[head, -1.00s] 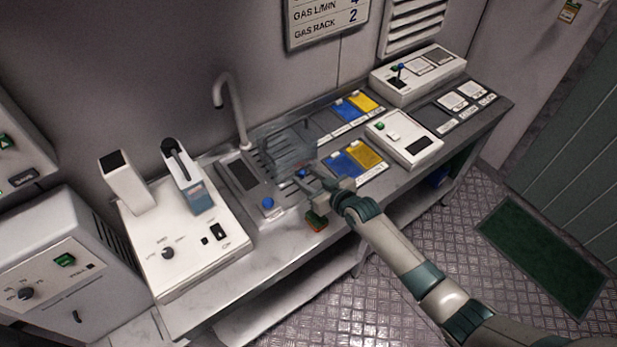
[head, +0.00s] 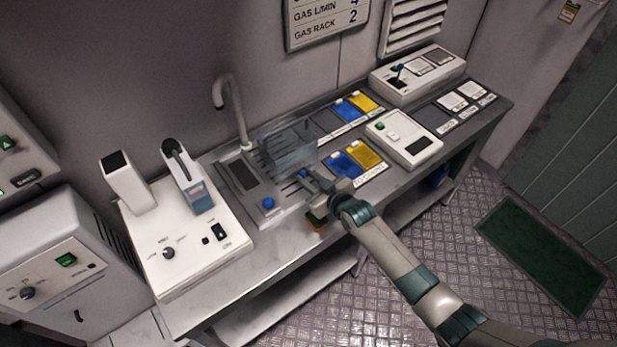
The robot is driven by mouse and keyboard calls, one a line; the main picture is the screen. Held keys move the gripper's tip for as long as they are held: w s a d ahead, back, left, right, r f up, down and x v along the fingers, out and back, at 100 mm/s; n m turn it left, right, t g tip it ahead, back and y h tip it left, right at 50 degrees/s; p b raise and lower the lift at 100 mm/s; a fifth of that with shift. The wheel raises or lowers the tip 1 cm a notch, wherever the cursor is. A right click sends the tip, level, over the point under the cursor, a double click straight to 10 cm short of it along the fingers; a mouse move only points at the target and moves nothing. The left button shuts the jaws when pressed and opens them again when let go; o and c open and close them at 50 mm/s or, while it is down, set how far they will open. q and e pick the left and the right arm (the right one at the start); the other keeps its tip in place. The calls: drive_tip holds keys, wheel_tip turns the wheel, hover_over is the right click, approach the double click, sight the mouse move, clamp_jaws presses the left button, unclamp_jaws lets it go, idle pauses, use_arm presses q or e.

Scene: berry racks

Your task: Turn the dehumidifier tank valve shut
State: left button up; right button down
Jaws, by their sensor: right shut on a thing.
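A clear grey tank (head: 287,150) stands over the ribbed drain area of the bench. A small blue valve handle (head: 303,173) shows at its near right side. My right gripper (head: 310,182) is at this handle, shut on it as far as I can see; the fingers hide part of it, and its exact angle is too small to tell. My left gripper is not in view.
A blue knob (head: 268,203) sits on the bench left of my right gripper. A curved tap (head: 232,105) rises behind. A white sealing machine (head: 185,245) stands left, and blue and yellow trays (head: 345,165) lie right. A small green and orange block (head: 316,219) is at the front edge.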

drive_tip(key=shift+s+a+n+t+h, duration=0.15)
drive_tip(key=shift+n+t+h, duration=0.2)
drive_tip(key=shift+n, duration=0.35)
drive_tip(key=shift+a+f+n+t+h+b, duration=0.15)
drive_tip(key=shift+n+t+h+b, duration=0.35)
drive_tip(key=shift+n, duration=0.6)
drive_tip(key=c, duration=1.6)
unclamp_jaws()
drive_tip(key=shift+s, duration=0.15)
drive_tip(key=b+v, duration=0.3)
drive_tip(key=v, duration=1.4)
drive_tip(key=shift+s+b, duration=0.15)
drive_tip(key=shift+b, duration=0.2)
